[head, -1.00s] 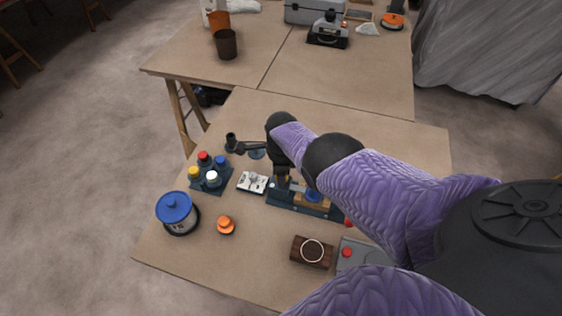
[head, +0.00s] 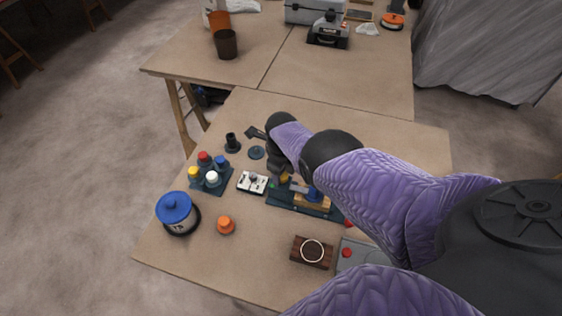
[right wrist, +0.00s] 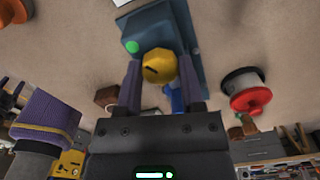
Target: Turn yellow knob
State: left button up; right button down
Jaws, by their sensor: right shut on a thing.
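The yellow knob (right wrist: 158,67) sits on a blue-grey panel (right wrist: 182,24) beside a lit green lamp (right wrist: 132,46). It has a dark slot mark on its face. My right gripper (right wrist: 160,84) is shut on the knob, with one finger on each side of it. In the head view my right gripper (head: 284,174) reaches down to the left end of the dark panel base (head: 316,207), and the knob (head: 284,178) is mostly hidden behind it.
A brown block (head: 312,252) lies in front. The table's back right is clear.

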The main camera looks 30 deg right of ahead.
pick_arm(q)
jog(key=shift+a, duration=0.35)
pick_arm(e)
jog(key=shift+c, duration=1)
grip_release()
pick_arm(q)
jog(key=shift+d, duration=0.2)
jog(key=shift+d, duration=0.1)
pick_arm(e)
jog(key=shift+r, duration=0.15)
pick_arm(q)
notch_tip(320, 180, up, 9)
jog(key=p, duration=0.9)
jog(key=shift+w+d, duration=0.2)
jog(key=shift+w, duration=0.2)
pick_arm(e)
notch_tip(320, 180, up, 10)
jog(key=shift+f, duration=0.2)
pick_arm(q)
jog(key=shift+r, duration=0.1)
